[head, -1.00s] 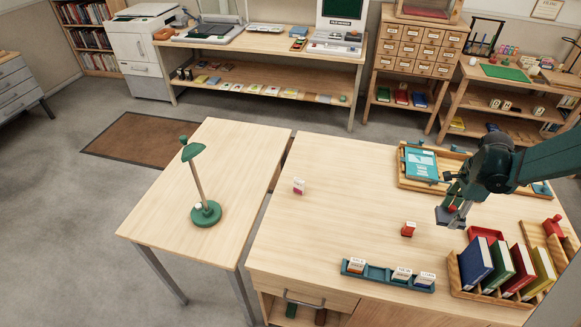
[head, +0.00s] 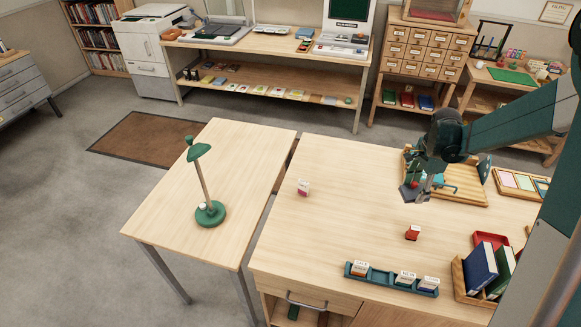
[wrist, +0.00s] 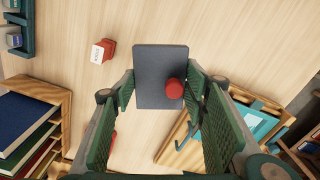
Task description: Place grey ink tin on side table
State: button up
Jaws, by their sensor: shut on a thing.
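The grey ink tin (head: 411,195) is a flat dark grey box with a small red knob or spot on it. It is held above the desk in my gripper (head: 425,184). In the wrist view the tin (wrist: 155,65) lies between the green finger pads of my gripper (wrist: 163,95), which are shut on it. The side table (head: 175,225), a pale wood top on metal legs, stands to the left of the desk, with a narrow gap. My gripper is over the desk, well right of the side table.

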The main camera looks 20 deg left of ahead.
jog(key=w+a+n, duration=0.3)
jog(key=w+a, duration=0.1)
jog(key=a, duration=1.1)
jog(key=w+a+n, duration=0.3)
jog(key=a+n, duration=0.1)
jog(key=a, duration=1.1)
jog(key=s+a+n, duration=0.3)
jog(key=a, duration=1.4)
jog(key=s+a+n, duration=0.3)
jog(key=s+a, duration=0.1)
jog(key=a, duration=1.3)
jog(key=shift+n, duration=0.4)
jog(key=shift+w+f, duration=0.1)
jog(key=shift+f, duration=3)
jog(key=shift+f+b, duration=0.35)
jog(key=shift+f, duration=1.55)
